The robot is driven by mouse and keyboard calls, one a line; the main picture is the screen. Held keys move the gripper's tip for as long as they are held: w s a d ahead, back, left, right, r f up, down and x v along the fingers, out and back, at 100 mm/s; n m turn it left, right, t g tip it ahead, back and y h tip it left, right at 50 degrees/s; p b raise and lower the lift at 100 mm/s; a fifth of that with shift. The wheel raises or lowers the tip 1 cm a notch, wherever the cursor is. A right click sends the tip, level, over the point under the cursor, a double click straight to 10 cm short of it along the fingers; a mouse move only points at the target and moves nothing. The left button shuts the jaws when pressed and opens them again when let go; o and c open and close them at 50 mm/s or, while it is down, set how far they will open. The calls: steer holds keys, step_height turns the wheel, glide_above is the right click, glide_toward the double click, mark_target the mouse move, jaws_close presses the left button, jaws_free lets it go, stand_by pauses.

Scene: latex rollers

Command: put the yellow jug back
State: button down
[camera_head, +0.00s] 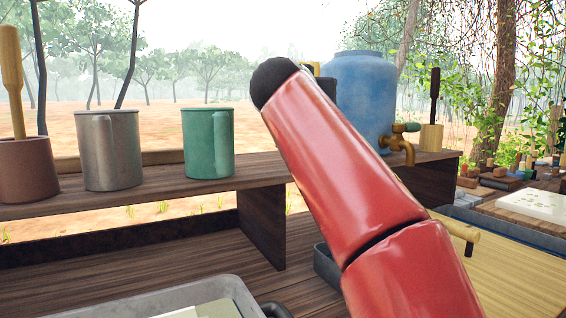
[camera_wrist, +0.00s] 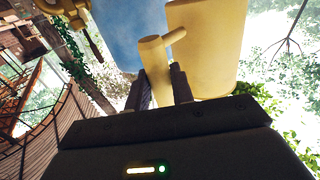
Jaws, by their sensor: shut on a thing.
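The yellow jug (camera_wrist: 208,50) fills the upper middle of the wrist view. Its handle (camera_wrist: 153,58) passes between the two fingers of my gripper (camera_wrist: 160,82), which is shut on it. In the head view my red arm hides most of the gripper and jug. Only a small yellow patch (camera_head: 316,68) shows beside the arm's dark end, probably the jug. The wooden shelf (camera_head: 262,172) runs below, and I cannot tell whether the jug touches it.
A green mug (camera_head: 208,150), a grey mug (camera_head: 112,155) and a brown pot (camera_head: 27,172) stand on the shelf at left. A blue barrel (camera_head: 358,95) with a brass tap (camera_head: 398,148) stands at right, close to my arm. A grey tray (camera_head: 225,290) lies below.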

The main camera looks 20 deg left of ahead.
steer(key=shift+s, duration=0.1)
step_height(320, 180, down, 10)
steer(key=b, duration=0.4)
steer(key=shift+r+b, duration=0.25)
steer(key=shift+b, duration=0.15)
steer(key=c, duration=1.2)
jaws_free()
steer(key=shift+f, duration=0.15)
